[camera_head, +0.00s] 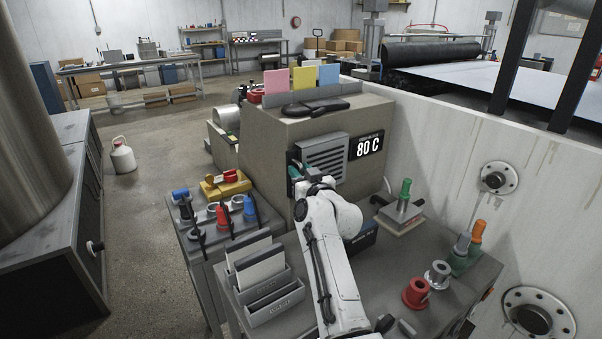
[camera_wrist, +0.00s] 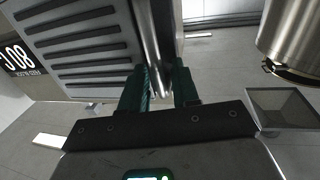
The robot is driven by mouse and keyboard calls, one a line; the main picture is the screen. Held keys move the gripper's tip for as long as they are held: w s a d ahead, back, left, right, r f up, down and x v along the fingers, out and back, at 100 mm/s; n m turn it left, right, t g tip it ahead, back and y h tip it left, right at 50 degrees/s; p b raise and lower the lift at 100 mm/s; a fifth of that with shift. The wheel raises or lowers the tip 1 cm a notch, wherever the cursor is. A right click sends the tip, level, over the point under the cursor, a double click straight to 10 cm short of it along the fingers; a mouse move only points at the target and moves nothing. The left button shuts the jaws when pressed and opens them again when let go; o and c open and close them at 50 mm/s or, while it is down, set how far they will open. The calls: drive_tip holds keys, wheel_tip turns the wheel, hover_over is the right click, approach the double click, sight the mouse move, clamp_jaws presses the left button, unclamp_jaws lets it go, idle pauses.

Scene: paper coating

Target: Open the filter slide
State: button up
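The filter slide appears to be the grey louvred panel (camera_head: 326,155) on the front of the beige machine, left of the "80 C" display. In the wrist view the slatted panel (camera_wrist: 80,45) fills the upper left, with a shiny metal upright edge or handle (camera_wrist: 152,40) at its right side. My gripper (camera_head: 298,170) is at the panel's left edge. In the wrist view its two green fingers (camera_wrist: 160,88) stand apart, on either side of the metal upright. Whether they press on it cannot be told. My arm hides the machine's lower front in the head view.
A table in front holds a grey file holder (camera_head: 272,305), red spool (camera_head: 416,293) and a green-handled tool (camera_head: 404,200). A side cart (camera_head: 195,250) carries coloured bottles and a yellow block. A concrete wall (camera_head: 450,140) closes off the right. Open floor lies left.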

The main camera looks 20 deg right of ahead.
drive_tip(key=shift+c, duration=0.4)
clamp_jaws()
drive_tip(key=a+p, duration=0.1)
drive_tip(key=a, duration=0.1)
drive_tip(key=s+a+p, duration=0.1)
drive_tip(key=a, duration=0.1)
drive_tip(key=shift+s, duration=0.15)
drive_tip(key=shift+o, duration=0.4)
unclamp_jaws()
